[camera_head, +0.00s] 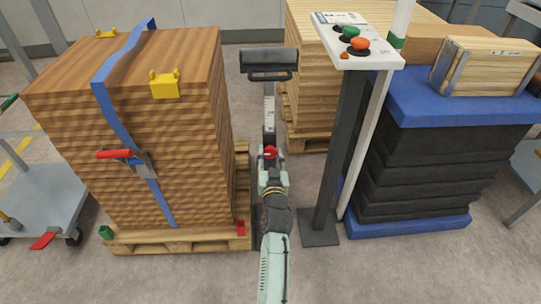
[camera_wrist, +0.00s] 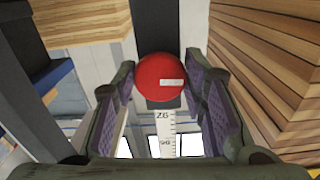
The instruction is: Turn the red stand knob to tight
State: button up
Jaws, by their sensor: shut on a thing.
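The red stand knob (camera_wrist: 160,78) is round, with a small pale label. In the wrist view it sits between the two purple-padded fingers of my gripper (camera_wrist: 161,82), which is shut on it. In the head view only a bit of the red knob (camera_head: 270,151) shows at the end of my gripper (camera_head: 270,158). The knob is on an upright stand with a white printed scale (camera_head: 269,119), which also shows below the knob in the wrist view (camera_wrist: 167,133). A dark head with a handle (camera_head: 269,64) tops the stand. I cannot read how far the knob is turned.
A strapped stack of brown boards (camera_head: 190,130) on a pallet stands close on the left.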

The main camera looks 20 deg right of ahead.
jog(key=m+p, duration=0.1)
jog(key=m, duration=0.3)
jog(key=shift+r, duration=0.15)
jog(key=m+p, duration=0.2)
jog(key=m, duration=0.3)
jog(key=m+p, duration=0.1)
jog(key=m, duration=0.3)
jog(key=shift+w+r+m+p, duration=0.1)
jog(key=shift+m+p, duration=0.2)
jog(key=shift+p, duration=0.1)
jog(key=shift+a+m+p, duration=0.1)
jog(key=shift+m+p, duration=0.45)
jog(key=shift+m, duration=1.05)
jog(key=o, duration=1.1)
